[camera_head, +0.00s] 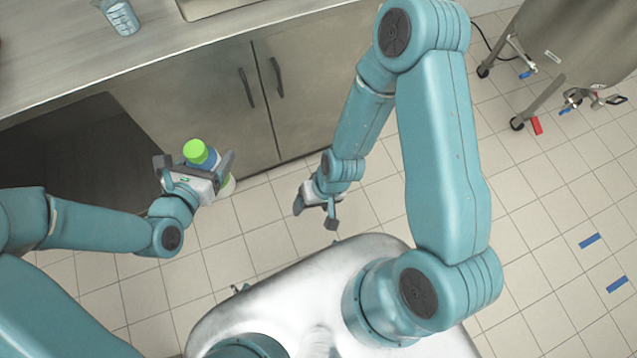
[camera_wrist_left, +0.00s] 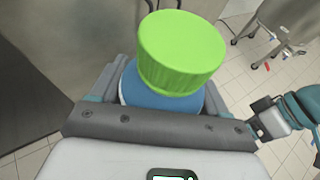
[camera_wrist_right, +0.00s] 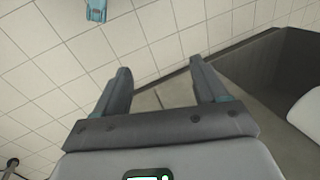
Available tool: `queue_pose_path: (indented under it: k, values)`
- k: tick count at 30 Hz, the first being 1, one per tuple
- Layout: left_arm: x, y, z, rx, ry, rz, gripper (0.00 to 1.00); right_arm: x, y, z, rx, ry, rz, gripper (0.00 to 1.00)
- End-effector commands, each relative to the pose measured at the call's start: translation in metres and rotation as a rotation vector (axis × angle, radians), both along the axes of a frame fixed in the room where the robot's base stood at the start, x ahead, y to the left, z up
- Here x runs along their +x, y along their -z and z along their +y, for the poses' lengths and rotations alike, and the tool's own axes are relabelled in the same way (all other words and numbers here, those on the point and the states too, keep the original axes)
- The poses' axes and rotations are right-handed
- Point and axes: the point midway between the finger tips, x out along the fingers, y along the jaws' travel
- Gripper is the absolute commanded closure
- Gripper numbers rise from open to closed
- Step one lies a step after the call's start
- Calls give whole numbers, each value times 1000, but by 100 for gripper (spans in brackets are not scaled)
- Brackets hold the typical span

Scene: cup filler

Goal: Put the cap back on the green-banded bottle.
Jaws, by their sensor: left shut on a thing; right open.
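The bottle (camera_head: 211,161) is in my left gripper (camera_head: 195,164), left of centre in the head view, above the floor in front of the cabinet. It has a blue upper part and a pale lower end with some green. A bright green ribbed cap (camera_head: 195,151) sits on its top. In the left wrist view the cap (camera_wrist_left: 181,52) stands over the blue part (camera_wrist_left: 135,88) between the fingers. I cannot tell whether it is fully seated. My right gripper (camera_head: 316,213) is open and empty; its fingers (camera_wrist_right: 162,92) show nothing between them.
A metal counter (camera_head: 165,48) with cabinet doors (camera_head: 205,100) runs along the back left. A glass beaker (camera_head: 120,17) and a sink (camera_head: 208,8) are on it. A steel tank on legs (camera_head: 580,45) stands at the back right. The tiled floor (camera_head: 560,200) is open to the right.

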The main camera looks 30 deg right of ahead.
Motion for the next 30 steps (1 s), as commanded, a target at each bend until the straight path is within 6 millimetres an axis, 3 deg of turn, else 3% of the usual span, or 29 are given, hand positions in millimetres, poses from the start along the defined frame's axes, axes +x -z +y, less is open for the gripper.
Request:
queue_pose_path:
  k: [1,3,6,18,22,27,30]
  values:
    - [0,-1,0,0,-1,-2,100,-16,6,0,7,-12,10,28]
    - [0,-1,0,0,-1,-2,100,-29,9,1,20,-25,8,28]
    - [0,-1,0,0,-1,-2,100,-38,11,3,33,-33,4,28]
    - [7,-6,7,5,-35,-10,100,-39,11,4,35,-35,1,28]
    - [31,-22,38,25,-181,-20,100,-39,11,4,35,-35,1,28]
    - [61,-55,97,31,-452,-25,100,-38,11,4,35,-35,1,28]
    - [69,-71,126,20,-585,-18,100,-38,11,4,35,-35,1,28]
